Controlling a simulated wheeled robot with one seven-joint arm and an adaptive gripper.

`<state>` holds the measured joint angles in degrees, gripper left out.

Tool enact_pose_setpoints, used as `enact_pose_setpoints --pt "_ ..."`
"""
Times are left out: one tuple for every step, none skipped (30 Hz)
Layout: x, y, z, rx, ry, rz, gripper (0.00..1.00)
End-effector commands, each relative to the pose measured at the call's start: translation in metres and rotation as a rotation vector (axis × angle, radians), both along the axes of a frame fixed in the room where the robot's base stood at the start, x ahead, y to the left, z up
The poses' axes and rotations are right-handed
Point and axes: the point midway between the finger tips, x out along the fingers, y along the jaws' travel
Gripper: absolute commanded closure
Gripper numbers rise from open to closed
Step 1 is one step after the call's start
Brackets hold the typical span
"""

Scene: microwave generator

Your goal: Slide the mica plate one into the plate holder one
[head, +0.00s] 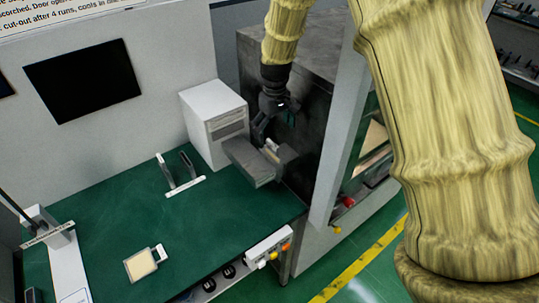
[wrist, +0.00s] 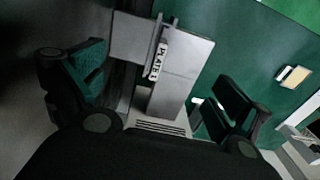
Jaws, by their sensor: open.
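A cream square plate with a white tab (head: 143,263) lies flat on the green bench, and also shows at the right of the wrist view (wrist: 294,75). It looks like the mica plate, though no number on it is readable. A white strip marked "PLATE 1" (wrist: 158,62), with thin dark uprights, sits at a grey block (wrist: 190,65) by the dark cabinet. It appears to be the plate holder, and shows small in the head view (head: 271,147). My gripper (head: 272,128) is open and empty above the block, its fingers on either side in the wrist view (wrist: 160,82).
A white vented box (head: 214,120) stands beside the grey block. A white strip with two dark uprights (head: 186,186) stands mid-bench. The dark cabinet (head: 313,75) is close behind my gripper. The bench around the cream plate is clear.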

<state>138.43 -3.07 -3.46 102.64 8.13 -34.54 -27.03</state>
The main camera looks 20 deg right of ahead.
Motion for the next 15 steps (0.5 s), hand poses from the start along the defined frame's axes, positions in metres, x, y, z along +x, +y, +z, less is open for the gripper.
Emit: enact_pose_setpoints --pt "0.003 0.000 -0.006 0.000 0.004 0.000 0.00" --pt "0.006 0.000 -0.009 0.000 0.006 0.000 0.00" --pt "0.012 0.001 -0.014 0.000 0.009 0.001 0.00" --pt "0.015 0.001 -0.018 0.000 0.014 0.001 0.00" --pt "0.019 0.001 -0.023 0.000 0.018 0.001 0.00" --pt "0.022 0.001 -0.028 0.000 0.020 0.001 0.00" --pt "0.025 0.001 -0.033 0.000 0.022 0.001 0.00" --pt "0.027 0.001 -0.037 0.000 0.024 0.002 0.00" --pt "0.029 0.001 -0.043 0.000 0.028 0.002 0.00" --pt "0.029 0.001 -0.047 0.000 0.029 0.002 0.00" --pt "0.030 0.001 -0.051 0.000 0.030 0.002 0.00" --pt "0.030 0.001 -0.056 0.000 0.030 0.002 0.00" --pt "0.030 0.001 -0.060 0.000 0.030 0.002 0.00" --pt "0.030 0.001 -0.063 0.000 0.030 0.002 0.00" --pt "0.029 0.001 -0.066 0.000 0.029 0.002 0.00"
